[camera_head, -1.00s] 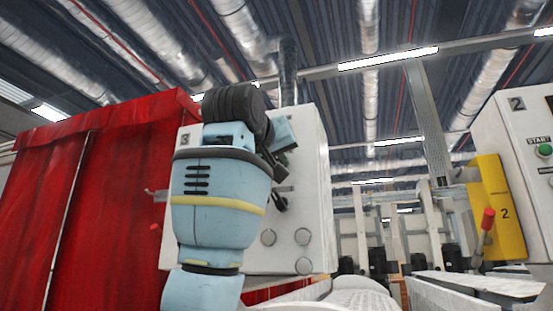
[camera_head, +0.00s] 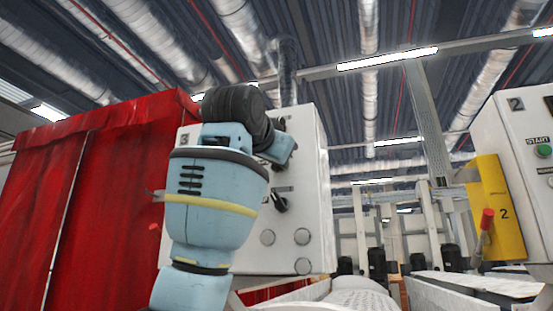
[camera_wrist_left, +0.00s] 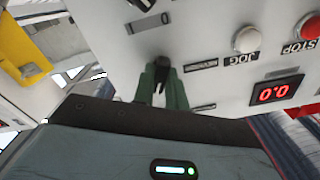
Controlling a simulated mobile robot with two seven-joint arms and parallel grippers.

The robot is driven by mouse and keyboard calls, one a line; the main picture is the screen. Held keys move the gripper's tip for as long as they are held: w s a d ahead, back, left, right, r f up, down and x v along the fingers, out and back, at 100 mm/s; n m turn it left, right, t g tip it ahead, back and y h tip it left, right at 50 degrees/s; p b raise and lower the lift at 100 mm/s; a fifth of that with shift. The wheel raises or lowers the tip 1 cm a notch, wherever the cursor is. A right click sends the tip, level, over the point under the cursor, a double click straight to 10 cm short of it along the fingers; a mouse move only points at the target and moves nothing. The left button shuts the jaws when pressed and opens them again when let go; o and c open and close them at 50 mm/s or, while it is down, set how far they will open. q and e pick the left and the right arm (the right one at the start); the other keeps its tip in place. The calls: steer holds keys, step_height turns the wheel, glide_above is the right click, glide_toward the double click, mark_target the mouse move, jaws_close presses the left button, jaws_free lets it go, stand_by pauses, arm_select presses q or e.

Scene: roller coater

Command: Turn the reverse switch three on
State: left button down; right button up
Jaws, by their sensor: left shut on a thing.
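The white control box (camera_head: 310,200) marked 3 stands in the middle of the head view, partly behind my left arm. In the left wrist view, my left gripper (camera_wrist_left: 162,88) has its green fingers closed around a black switch knob (camera_wrist_left: 160,68) on the panel. The label beside this knob is too small to read. A second black switch (camera_wrist_left: 142,4) is cut off at the top edge; its plate is bare of my fingers. In the head view, my left gripper is hidden behind the wrist. My right gripper is not in view.
A white JOG button (camera_wrist_left: 246,40), a red STOP button (camera_wrist_left: 308,27) and a red display (camera_wrist_left: 273,92) sit beside the held knob. Red curtains (camera_head: 110,200) hang left of the box. Another box (camera_head: 510,140) marked 2 with a yellow guard (camera_head: 497,200) stands right.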

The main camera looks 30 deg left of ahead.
arm_select(q)
steer(key=shift+m, duration=0.3)
steer(key=c, duration=1.4)
jaws_free()
steer(key=shift+c, duration=0.2)
steer(key=v, duration=0.7)
steer(key=shift+s, duration=0.4)
steer(key=shift+d, duration=0.15)
